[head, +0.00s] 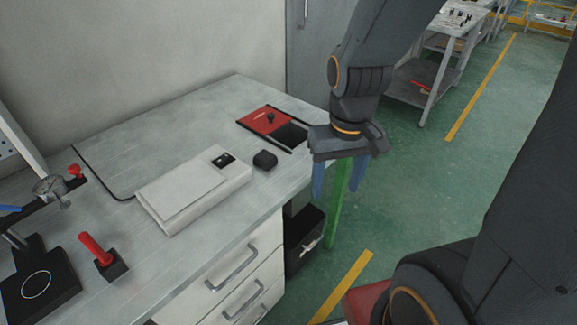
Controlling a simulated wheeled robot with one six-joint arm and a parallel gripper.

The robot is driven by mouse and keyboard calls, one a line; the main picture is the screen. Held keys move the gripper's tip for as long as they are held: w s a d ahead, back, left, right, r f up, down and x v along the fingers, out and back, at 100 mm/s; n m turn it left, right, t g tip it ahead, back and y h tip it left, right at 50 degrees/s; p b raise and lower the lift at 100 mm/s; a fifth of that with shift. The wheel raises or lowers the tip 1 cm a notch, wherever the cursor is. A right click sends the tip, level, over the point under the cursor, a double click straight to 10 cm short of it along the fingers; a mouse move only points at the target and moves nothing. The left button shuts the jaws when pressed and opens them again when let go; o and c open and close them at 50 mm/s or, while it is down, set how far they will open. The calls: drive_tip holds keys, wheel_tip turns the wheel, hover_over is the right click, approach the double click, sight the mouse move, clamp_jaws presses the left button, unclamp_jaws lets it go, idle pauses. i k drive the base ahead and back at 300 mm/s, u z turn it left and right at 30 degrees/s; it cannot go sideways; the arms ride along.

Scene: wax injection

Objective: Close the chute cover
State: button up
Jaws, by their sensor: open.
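A red panel with a black knob (268,119) lies flat at the back right of the desk. I take it to be the chute cover. A dark black area (292,134), which looks like the uncovered chute opening, lies beside it on the right, within the same black frame. My gripper (336,184) points down beyond the desk's right edge, to the right of the cover and apart from it. Its two blue fingers are spread, and I see nothing held. A green bar (337,210) shows between and below the fingers; I cannot tell how far behind them it is.
A small black block (265,160) and a white box (194,188) stand in front of the cover. A red-handled tool (97,250) and a black plate with a ring (38,290) are at the left. Drawers (237,272) face the green floor. The desk's back middle is clear.

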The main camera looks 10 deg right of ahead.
sight(266, 120)
drive_tip(key=u, duration=0.15)
drive_tip(key=k, duration=0.45)
drive_tip(key=u, duration=0.55)
drive_tip(key=k, duration=0.85)
drive_tip(key=z, duration=0.35)
drive_tip(key=i, duration=0.55)
drive_tip(key=z, duration=0.7)
drive_tip(key=i, duration=1.15)
drive_tip(key=u, duration=0.4)
